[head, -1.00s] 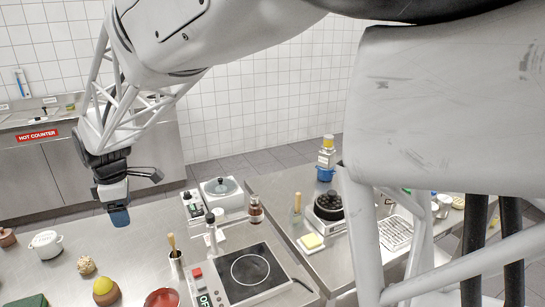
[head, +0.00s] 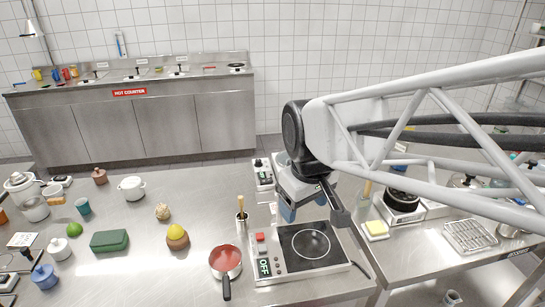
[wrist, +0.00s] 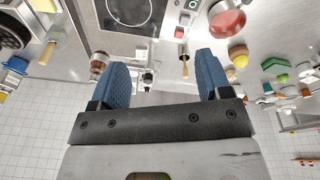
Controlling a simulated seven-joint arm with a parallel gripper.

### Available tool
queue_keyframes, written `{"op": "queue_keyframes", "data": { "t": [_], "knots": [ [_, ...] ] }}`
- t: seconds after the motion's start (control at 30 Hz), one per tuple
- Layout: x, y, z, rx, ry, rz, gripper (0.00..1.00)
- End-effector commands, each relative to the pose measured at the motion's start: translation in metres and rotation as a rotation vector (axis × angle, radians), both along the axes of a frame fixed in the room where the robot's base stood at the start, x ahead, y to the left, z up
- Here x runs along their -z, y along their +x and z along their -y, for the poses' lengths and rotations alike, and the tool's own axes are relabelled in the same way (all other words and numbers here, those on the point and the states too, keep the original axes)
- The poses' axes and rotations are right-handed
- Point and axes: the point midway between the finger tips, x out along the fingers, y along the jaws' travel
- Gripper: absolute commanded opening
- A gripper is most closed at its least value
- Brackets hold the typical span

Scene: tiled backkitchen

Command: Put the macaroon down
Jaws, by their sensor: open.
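My gripper (head: 287,212) hangs over the far edge of the hotplate area in the head view. In the wrist view its two blue fingers (wrist: 161,78) stand wide apart with nothing held between them. I cannot make out a macaroon for certain. A small tan lumpy piece (head: 162,211) lies on the steel counter (head: 130,270), left of my gripper and well apart from it; it may be the macaroon.
The hotplate (head: 309,244), marked OFF, sits just below my gripper. A red-filled pan (head: 225,260), a utensil pot (head: 242,223) and a yellow-topped brown round thing (head: 177,237) stand to the left. A green box (head: 109,241) lies farther left. Bare counter surrounds the tan piece.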

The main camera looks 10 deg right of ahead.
Motion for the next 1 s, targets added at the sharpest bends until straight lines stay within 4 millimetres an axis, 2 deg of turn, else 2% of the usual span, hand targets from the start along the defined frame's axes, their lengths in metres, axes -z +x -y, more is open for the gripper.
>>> {"op": "queue_keyframes", "data": {
  "t": [0.03,0.2,0.4,0.57,1.0],
  "knots": [
    [0.001,-0.014,0.008,0.056,0.008,0.009,0.71],
    [0.011,-0.053,0.026,0.232,0.036,0.025,0.71],
    [0.02,-0.08,0.037,0.363,0.058,0.04,0.71],
    [0.024,-0.088,0.039,0.399,0.063,0.042,0.71],
    [0.023,-0.088,0.039,0.399,0.064,0.043,0.71]
  ]
}}
